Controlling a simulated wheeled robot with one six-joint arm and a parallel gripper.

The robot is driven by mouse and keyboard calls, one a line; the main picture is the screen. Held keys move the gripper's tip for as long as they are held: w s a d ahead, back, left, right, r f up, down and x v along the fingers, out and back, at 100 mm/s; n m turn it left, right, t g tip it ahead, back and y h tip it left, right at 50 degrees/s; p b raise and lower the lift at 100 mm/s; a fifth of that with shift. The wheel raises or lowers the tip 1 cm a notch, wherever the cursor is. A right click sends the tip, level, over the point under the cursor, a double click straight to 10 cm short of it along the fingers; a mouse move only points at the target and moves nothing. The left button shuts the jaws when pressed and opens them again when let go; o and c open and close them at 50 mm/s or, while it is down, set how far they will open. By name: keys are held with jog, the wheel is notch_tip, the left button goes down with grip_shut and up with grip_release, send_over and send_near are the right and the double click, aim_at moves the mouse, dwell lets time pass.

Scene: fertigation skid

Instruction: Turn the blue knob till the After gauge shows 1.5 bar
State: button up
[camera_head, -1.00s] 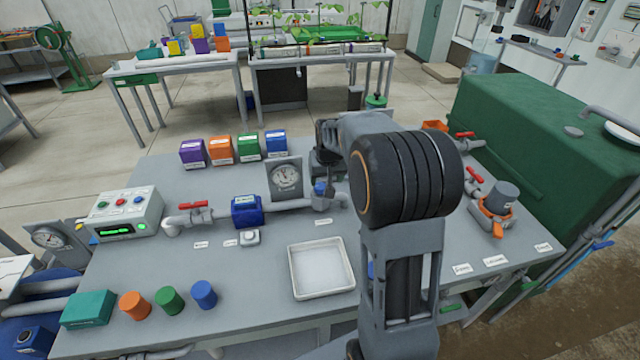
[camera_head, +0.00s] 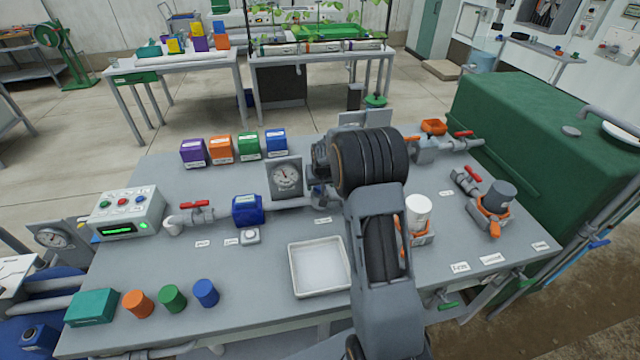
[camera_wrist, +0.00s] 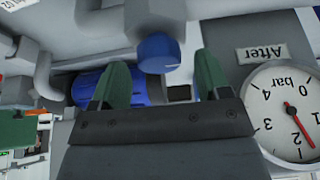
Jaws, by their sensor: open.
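The blue knob (camera_wrist: 158,52) shows in the wrist view just beyond the fingertips, centred between them. My gripper (camera_wrist: 160,68) is open, with its two green fingers apart and nothing between them. Whether the fingers reach either side of the knob is not clear. The After gauge (camera_wrist: 281,108) is at the right of the wrist view, its label upside down. Its red needle points down and right there; I cannot read an exact value. In the head view the gauge (camera_head: 285,178) stands left of my wrist, which hides most of the gripper and knob.
A blue pipe unit (camera_head: 248,210) sits left of the gauge. A white tray (camera_head: 320,267) lies in front. Coloured boxes (camera_head: 221,149) stand behind the pipe. A white cup (camera_head: 418,211) and a grey-capped valve (camera_head: 496,197) are right of my arm.

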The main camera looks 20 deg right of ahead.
jog(key=shift+w+f, duration=0.2)
jog(key=shift+f, duration=0.25)
jog(key=shift+c, duration=0.3)
jog(key=c, duration=0.8)
jog(key=shift+f+m+h+b, duration=0.2)
jog(key=shift+m+h+b, duration=0.1)
jog(key=shift+m+b, duration=0.65)
jog(key=shift+c, duration=0.2)
jog(key=shift+r+m+b, duration=0.15)
jog(key=shift+m+b, duration=0.15)
jog(key=shift+m, duration=0.15)
